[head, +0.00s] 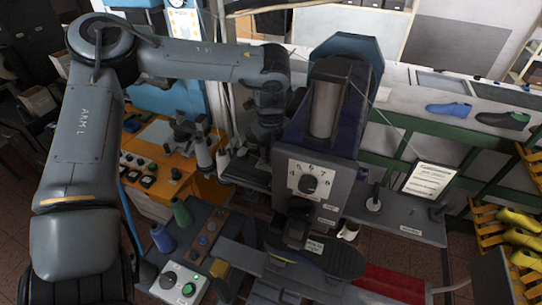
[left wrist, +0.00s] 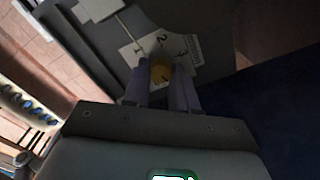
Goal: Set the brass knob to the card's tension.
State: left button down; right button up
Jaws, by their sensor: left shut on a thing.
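My left gripper (left wrist: 163,66) is shut on the knob, one finger at each side. In the head view my left arm reaches over to the left side of the dark blue machine (head: 345,125); its fingertips and the brass knob cannot be made out there. A framed white card (head: 428,181) stands on the grey bench at the right; its writing is too small to read. My right gripper is not in view.
The machine's front has a numbered dial with a black knob (head: 309,183). Thread spools (head: 162,238) and a control box with a green button (head: 181,284) stand at lower left. Yellow lasts (head: 520,238) fill a rack at the right.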

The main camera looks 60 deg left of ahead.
pick_arm(q)
jog(key=shift+n+b, duration=0.35)
jog(key=shift+n, duration=0.55)
jog(key=c, duration=0.9)
grip_release()
jog(key=shift+r, duration=0.1)
jog(key=shift+r, duration=0.3)
notch_tip(320, 180, up, 10)
